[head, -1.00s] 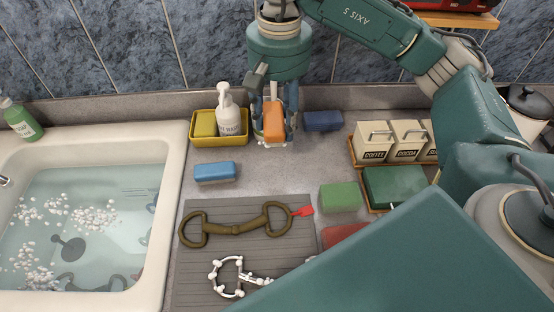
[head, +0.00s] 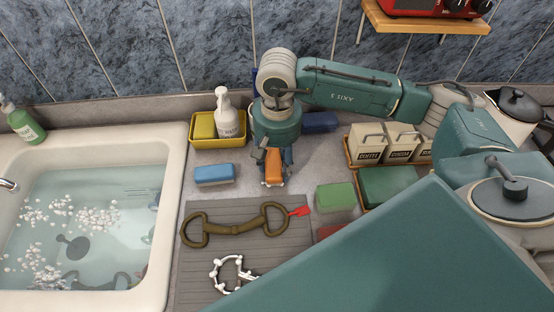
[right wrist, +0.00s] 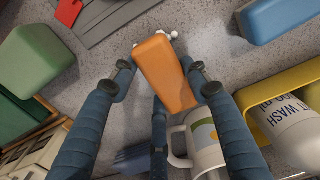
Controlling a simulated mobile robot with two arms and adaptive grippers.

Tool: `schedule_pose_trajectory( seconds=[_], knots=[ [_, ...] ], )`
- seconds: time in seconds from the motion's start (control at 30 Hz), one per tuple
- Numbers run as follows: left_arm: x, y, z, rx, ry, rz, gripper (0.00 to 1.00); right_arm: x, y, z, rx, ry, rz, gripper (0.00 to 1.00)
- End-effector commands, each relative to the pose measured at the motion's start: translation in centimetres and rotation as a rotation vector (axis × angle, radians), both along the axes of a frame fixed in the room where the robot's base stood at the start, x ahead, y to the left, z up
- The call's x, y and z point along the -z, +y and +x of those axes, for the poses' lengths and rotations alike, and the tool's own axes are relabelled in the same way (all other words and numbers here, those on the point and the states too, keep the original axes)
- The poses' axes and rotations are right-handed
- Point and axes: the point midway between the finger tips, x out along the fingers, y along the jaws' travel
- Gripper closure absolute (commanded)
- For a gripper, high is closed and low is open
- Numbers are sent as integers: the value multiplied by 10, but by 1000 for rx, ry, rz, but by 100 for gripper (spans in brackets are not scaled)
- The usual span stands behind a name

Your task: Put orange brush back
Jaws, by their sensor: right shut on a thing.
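The orange brush (head: 273,167) is an orange block with pale bristles showing at its lower end. My right gripper (head: 273,158) is shut on it and holds it upright over the counter, between the blue brush and the green brush. The brush also shows between the fingers in the right wrist view (right wrist: 163,72). I cannot tell whether its bristles touch the counter. A blue brush (head: 214,174) lies to its left and a green brush (head: 336,197) to its right. A red brush (head: 328,231) is mostly hidden by my arm. My left gripper is out of view.
A yellow caddy (head: 219,143) holds a yellow sponge and a white pump bottle (head: 228,115). A white mug (right wrist: 203,147) stands behind the gripper. A grey mat (head: 205,262) bears bits. The sink (head: 172,200) is left; canisters (head: 368,144) stand right.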

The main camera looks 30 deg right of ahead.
Motion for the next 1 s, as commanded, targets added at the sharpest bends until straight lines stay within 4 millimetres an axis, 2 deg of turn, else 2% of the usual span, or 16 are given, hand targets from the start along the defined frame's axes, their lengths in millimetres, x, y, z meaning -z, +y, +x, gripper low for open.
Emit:
schedule_pose_trajectory(
  seconds=[0.27,0.3,0.4,0.8,0.87,1.0],
  knots=[
    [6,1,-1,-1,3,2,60,3,0,1,0,-1,0,80],
    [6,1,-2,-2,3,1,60,3,0,0,0,-1,0,52],
    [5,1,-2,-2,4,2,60,2,0,0,0,0,1,35],
    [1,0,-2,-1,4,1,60,-4,0,1,0,-3,1,35],
    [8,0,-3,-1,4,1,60,-10,1,2,-1,-8,2,35],
    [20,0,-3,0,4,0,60,-38,1,3,0,-9,2,35]
  ],
)
